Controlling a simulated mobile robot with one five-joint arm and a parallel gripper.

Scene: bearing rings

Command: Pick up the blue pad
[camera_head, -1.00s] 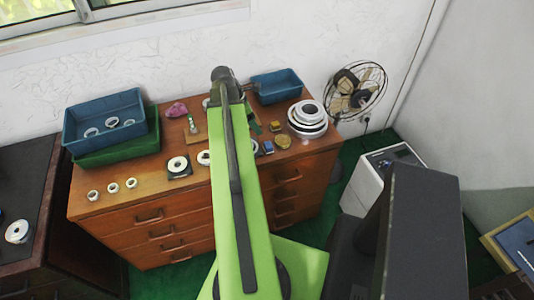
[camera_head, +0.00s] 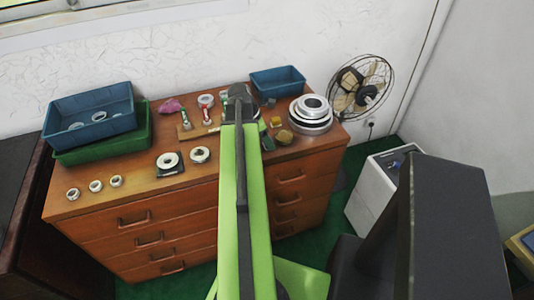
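The blue pad (camera_head: 268,143) is a small item on the wooden dresser top, just right of my green arm. It is partly hidden by the arm's edge. It lies close to a round yellowish piece. My arm reaches forward over the dresser's front edge, with its dark joint above the rear half of the top. My gripper is hidden behind the arm, so its fingers and its distance from the pad cannot be seen.
A blue bin (camera_head: 277,80) stands behind. Stacked blue (camera_head: 82,131) and green trays (camera_head: 140,139) stand at left.

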